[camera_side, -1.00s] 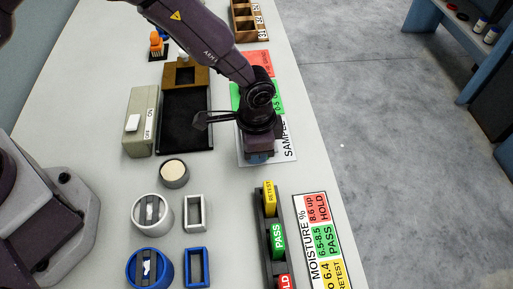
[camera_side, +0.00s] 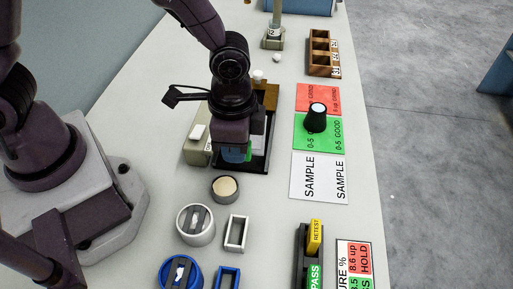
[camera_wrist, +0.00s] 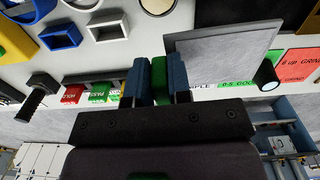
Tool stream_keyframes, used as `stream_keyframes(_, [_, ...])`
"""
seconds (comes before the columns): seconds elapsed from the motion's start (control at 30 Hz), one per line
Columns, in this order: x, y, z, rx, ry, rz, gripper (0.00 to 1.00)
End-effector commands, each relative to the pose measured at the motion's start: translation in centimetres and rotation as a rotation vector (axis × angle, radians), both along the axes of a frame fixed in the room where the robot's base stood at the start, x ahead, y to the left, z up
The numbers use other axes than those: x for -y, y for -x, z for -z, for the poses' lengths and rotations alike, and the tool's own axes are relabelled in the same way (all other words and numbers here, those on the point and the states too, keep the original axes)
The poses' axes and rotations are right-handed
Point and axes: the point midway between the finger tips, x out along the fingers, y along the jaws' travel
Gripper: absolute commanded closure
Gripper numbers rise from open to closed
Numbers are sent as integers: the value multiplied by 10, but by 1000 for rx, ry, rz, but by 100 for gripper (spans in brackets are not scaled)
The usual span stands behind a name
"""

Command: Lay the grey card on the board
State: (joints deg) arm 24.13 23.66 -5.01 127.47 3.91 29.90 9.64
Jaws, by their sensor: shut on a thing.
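My gripper (camera_side: 237,155) is over the black board (camera_side: 263,167) with the wooden end block, and hides much of it. In the wrist view, my blue fingers (camera_wrist: 157,82) are shut on a narrow green piece. A flat grey card (camera_wrist: 228,50) extends from beside the fingers, close to the camera, and seems held by that green piece. In the side view my gripper mostly hides the card. I cannot tell whether the card touches the board.
A grey switch box (camera_side: 197,143) stands left of the board. A cream-topped round pot (camera_side: 225,188) sits in front. Right are the white SAMPLE sheet (camera_side: 319,178) and a black cylinder (camera_side: 316,118) on the green area. Cups and a tag rack (camera_side: 309,255) stand nearer.

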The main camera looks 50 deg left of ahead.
Motion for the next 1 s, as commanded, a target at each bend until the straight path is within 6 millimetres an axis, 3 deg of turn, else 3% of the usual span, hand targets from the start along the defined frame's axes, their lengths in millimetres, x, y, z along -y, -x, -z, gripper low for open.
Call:
stream_keyframes(0.1, [-34, -16, 13, -20, -9, -86, 100])
stream_keyframes(0.3, [-79, -42, 33, -13, -1, -65, 100])
stream_keyframes(0.47, [-78, -48, 38, 10, 6, 37, 100])
stream_keyframes(1.0, [-78, -48, 109, 12, 6, 57, 100])
